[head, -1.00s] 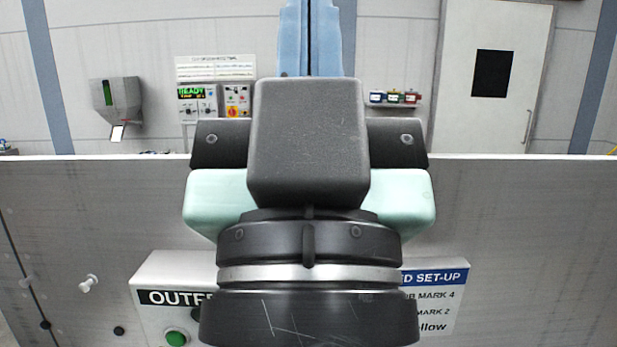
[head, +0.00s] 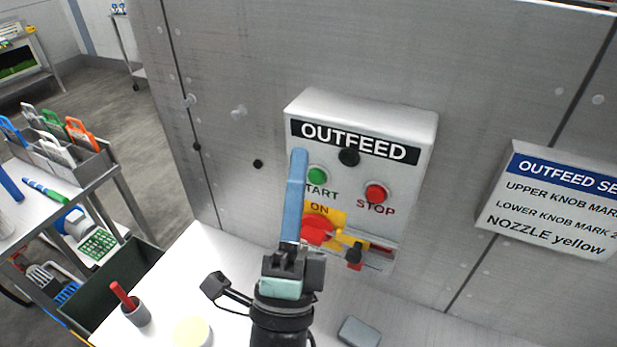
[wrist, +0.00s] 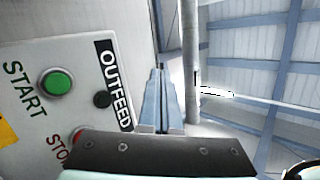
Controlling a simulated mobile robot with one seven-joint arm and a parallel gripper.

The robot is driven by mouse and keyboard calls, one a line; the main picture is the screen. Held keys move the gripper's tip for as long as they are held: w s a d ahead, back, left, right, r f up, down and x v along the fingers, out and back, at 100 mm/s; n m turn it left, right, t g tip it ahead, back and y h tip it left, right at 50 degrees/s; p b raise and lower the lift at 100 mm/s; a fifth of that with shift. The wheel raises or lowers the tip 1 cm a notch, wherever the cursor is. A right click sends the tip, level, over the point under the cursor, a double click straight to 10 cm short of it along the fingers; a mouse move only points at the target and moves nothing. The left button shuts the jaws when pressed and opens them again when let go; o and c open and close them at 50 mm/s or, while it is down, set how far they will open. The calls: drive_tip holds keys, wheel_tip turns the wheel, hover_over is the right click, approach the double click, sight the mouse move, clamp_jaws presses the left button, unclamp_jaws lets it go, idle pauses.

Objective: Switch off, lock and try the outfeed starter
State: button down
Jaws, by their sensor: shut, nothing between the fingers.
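The OUTFEED starter box (head: 420,125) is on the grey panel in the head view. It has a green START button (head: 317,175), a red STOP button (head: 375,193) and a black knob or lamp (head: 348,156) by the label. Below is a red rotary switch (head: 316,230) on a yellow plate marked ON; its handle angle is partly hidden. A metal slide with a black knob (head: 354,254) is beside it. My gripper (head: 298,156) is shut and empty, its blue fingers pointing up in front of the box's left part. The wrist view shows the fingers (wrist: 161,72) beside the OUTFEED label; contact is unclear.
A set-up sign (head: 550,205) is at right. A cart with a rack (head: 85,165) of coloured handled items stands left. The white ledge below holds a grey cup (head: 137,314) with a red item, a pale disc (head: 192,332) and a grey block (head: 358,332).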

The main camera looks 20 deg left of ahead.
sight(317, 177)
drive_tip(key=s+a+f+m+h, duration=0.1)
drive_tip(key=s+f+m, duration=0.3)
drive_tip(key=f, duration=0.5)
drive_tip(key=shift+f+m+b, duration=0.25)
drive_tip(key=shift+m+b, duration=0.15)
drive_tip(key=shift+m, duration=0.5)
drive_tip(key=shift+w, duration=0.1)
drive_tip(key=w+b, duration=0.3)
drive_tip(key=w, duration=0.5)
drive_tip(key=shift+w, duration=0.35)
drive_tip(key=shift+w, duration=0.1)
idle(0.7)
drive_tip(key=shift+w+b, duration=0.3)
drive_tip(key=shift+b, duration=0.25)
